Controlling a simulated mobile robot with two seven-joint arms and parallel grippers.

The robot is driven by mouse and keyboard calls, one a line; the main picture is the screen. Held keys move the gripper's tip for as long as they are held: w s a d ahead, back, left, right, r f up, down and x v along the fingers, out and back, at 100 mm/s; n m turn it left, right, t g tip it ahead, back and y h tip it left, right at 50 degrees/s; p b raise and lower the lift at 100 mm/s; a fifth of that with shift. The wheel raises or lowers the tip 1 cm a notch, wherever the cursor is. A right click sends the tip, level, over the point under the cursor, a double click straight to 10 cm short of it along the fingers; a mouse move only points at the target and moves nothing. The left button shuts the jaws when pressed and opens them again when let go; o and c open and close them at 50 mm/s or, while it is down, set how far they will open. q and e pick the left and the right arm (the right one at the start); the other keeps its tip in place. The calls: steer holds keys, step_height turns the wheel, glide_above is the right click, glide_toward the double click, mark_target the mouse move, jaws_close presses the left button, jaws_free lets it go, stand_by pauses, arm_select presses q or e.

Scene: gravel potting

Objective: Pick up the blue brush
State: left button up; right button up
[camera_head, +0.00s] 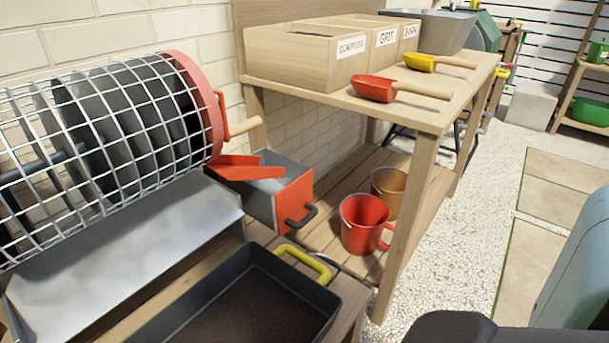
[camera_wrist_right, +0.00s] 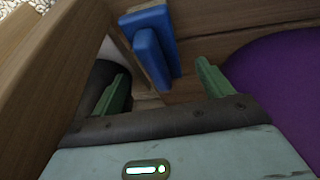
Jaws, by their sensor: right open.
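The blue brush (camera_wrist_right: 150,45) shows in the right wrist view, near the top middle. It looks like two blue blocks with a light brown strip along one, and it sits beside a wooden board. My right gripper (camera_wrist_right: 163,70) is open, with its two green fingers pointing towards the brush. The brush is between and ahead of the fingertips; whether either finger touches it I cannot tell. The brush does not show in the head view. My left gripper is not in view.
Wooden boards (camera_wrist_right: 45,85) rise at the left of the wrist view; a purple surface (camera_wrist_right: 285,90) lies at right. In the head view are a wire drum (camera_head: 110,140), a black tray (camera_head: 240,300), a red bucket (camera_head: 362,225), and a bench with red (camera_head: 373,88) and yellow (camera_head: 420,62) scoops.

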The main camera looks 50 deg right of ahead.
steer(key=b+x, duration=0.2)
steer(key=x, duration=0.2)
steer(key=shift+f+b, duration=0.3)
steer(key=shift+b, duration=0.05)
steer(key=shift+w+f, duration=0.1)
steer(key=shift+w, duration=0.1)
steer(key=shift+c, duration=0.5)
steer(key=c, duration=1)
steer(key=shift+c, duration=0.2)
